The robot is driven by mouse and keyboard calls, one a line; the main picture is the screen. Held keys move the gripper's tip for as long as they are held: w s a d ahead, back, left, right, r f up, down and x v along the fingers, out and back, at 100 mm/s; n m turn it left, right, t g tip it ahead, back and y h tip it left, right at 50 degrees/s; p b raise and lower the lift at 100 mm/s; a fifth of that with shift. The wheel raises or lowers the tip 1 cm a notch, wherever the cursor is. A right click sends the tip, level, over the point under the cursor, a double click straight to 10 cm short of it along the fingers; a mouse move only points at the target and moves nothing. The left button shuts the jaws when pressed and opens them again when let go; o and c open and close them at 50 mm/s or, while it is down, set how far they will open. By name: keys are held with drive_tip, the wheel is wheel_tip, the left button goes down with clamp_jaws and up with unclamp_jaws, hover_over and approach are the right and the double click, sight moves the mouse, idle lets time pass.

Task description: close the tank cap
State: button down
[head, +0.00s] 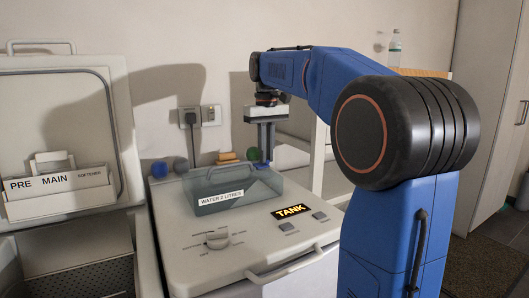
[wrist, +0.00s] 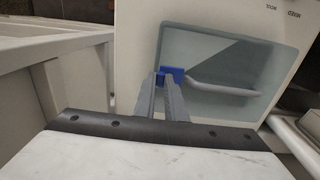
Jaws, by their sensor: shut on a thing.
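The translucent grey-blue water tank (head: 222,205), labelled "WATER 2 LITRES", sits in the top of the right-hand machine, behind its "TANK" sign. It also shows in the wrist view (wrist: 220,55). My gripper (head: 265,160) reaches down to the tank's far right corner. In the wrist view my gripper (wrist: 168,84) is shut on a small blue piece (wrist: 176,72), which I take for the tank cap. The cap lies at the tank's edge; its blue (head: 258,166) shows at the fingertips. The fingers hide part of it, and I cannot tell whether it is seated.
A dial (head: 217,240) and a front handle (head: 285,268) are on the same machine. A blue ball (head: 159,170), a green ball (head: 181,165) and an orange block (head: 228,156) stand along its back. The left machine's lid (head: 70,90) stands open. A wall socket (head: 211,115) is behind.

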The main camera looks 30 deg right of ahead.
idle(0.3)
drive_tip(key=c, duration=1.8)
unclamp_jaws()
wheel_tip(320, 180, up, 12)
drive_tip(key=shift+d, duration=0.15)
